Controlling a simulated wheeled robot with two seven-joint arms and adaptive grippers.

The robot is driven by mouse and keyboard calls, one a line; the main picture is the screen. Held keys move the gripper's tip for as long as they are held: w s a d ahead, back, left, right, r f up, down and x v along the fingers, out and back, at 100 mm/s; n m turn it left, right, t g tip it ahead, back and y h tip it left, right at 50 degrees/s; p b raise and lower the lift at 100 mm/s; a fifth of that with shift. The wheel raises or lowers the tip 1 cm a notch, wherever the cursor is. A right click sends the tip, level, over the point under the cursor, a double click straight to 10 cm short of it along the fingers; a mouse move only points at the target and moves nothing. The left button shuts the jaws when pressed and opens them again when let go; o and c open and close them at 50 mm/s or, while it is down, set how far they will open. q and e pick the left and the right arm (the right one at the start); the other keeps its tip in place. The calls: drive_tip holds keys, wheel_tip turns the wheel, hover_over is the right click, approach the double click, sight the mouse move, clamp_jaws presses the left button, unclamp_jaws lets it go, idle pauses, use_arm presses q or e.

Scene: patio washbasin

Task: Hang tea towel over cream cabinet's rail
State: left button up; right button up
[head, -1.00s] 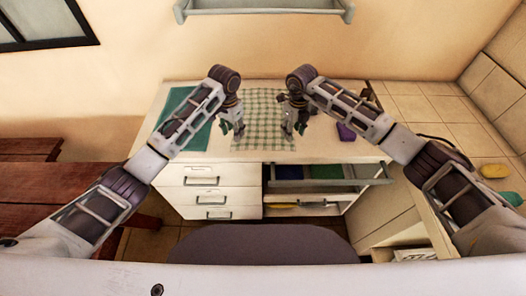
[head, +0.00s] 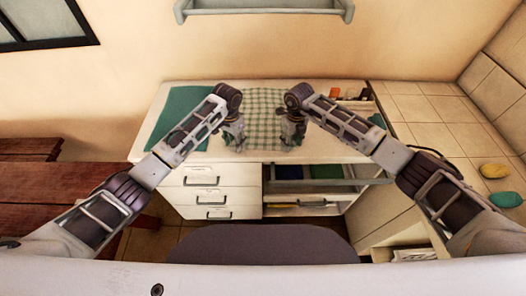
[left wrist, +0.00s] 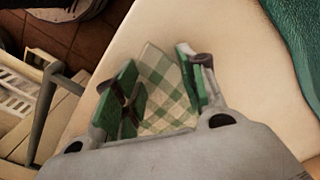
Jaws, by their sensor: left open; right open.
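The tea towel (head: 264,108) is a green and white checked cloth lying flat on the cream cabinet's top (head: 190,157). The rail (head: 320,183) is a grey bar across the cabinet's open right front section. My left gripper (head: 237,146) is at the towel's near left corner, pointing down. In the left wrist view, my left gripper (left wrist: 157,68) is open, with part of the checked towel (left wrist: 165,95) between its green-padded fingers. My right gripper (head: 289,144) is open at the towel's near right corner. Whether its fingers straddle the cloth is hard to tell.
A plain green cloth (head: 170,122) lies left on the top. Small bottles and a box (head: 350,93) stand at the back right. Drawers (head: 205,190) fill the cabinet's left front. Blue and green items (head: 327,171) show behind the rail.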

use_arm(q)
drive_tip(key=shift+f, duration=0.2)
use_arm(e)
drive_tip(key=shift+f, duration=0.2)
use_arm(q)
drive_tip(key=shift+s+f, duration=0.1)
drive_tip(key=c, duration=0.9)
use_arm(e)
drive_tip(key=shift+s+f, duration=0.1)
drive_tip(key=c, duration=0.9)
use_arm(q)
drive_tip(key=shift+a, duration=0.1)
clamp_jaws()
use_arm(e)
drive_tip(key=shift+d, duration=0.1)
clamp_jaws()
drive_tip(key=shift+d+f, duration=0.1)
use_arm(q)
drive_tip(key=shift+a+r, duration=0.1)
drive_tip(key=shift+r, duration=0.1)
use_arm(e)
drive_tip(key=shift+r, duration=0.25)
